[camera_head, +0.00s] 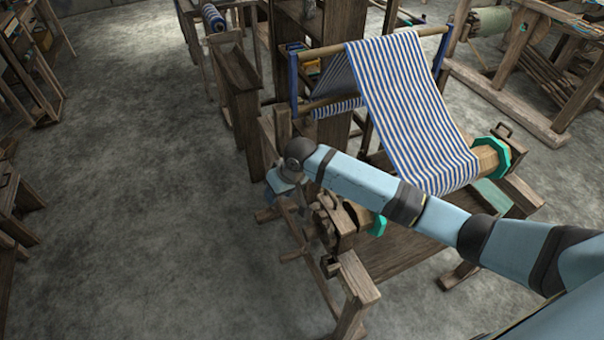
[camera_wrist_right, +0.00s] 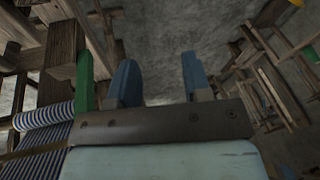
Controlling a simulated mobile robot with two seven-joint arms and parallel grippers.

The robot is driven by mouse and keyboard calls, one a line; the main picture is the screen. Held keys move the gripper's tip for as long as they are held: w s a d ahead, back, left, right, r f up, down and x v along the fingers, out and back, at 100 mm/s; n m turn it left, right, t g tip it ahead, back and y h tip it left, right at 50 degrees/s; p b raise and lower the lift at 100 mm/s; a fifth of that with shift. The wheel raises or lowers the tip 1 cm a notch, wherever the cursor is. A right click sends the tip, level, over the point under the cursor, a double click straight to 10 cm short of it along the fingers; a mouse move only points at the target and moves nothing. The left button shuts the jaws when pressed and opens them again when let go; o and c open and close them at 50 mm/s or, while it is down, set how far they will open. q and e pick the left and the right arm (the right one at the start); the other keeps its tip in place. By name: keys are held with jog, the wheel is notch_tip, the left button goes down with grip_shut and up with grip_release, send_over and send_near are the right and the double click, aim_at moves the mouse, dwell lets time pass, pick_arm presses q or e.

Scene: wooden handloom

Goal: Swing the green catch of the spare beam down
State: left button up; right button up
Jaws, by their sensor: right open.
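In the right wrist view a green upright piece (camera_wrist_right: 86,80) stands just left of my right gripper (camera_wrist_right: 158,78), beside a striped cloth roll (camera_wrist_right: 45,115). It may be the catch; I cannot tell for sure. My right gripper's two blue fingers are apart with nothing between them. In the head view my right arm reaches from the right across the loom, and its hand (camera_head: 280,182) is at the loom's left side. The fingertips are not clear there. I cannot make out the catch in the head view. My left gripper is not in view.
Blue-and-white striped cloth (camera_head: 410,105) slopes over the loom down to a wooden beam with a green end (camera_head: 500,157). Below my right forearm are a toothed wooden wheel (camera_head: 328,220) and a wooden frame post (camera_head: 357,280). The floor to the left (camera_head: 150,200) is clear.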

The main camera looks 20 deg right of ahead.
jog(key=w+d+r+m+g+h+b, duration=0.25)
jog(key=w+d+r, duration=0.45)
jog(key=d+r, duration=0.35)
jog(key=shift+h, duration=0.45)
jog(key=f, duration=0.9)
jog(key=a+f+p, duration=0.1)
jog(key=f, duration=0.3)
jog(key=shift+w+f, duration=0.25)
grip_shut()
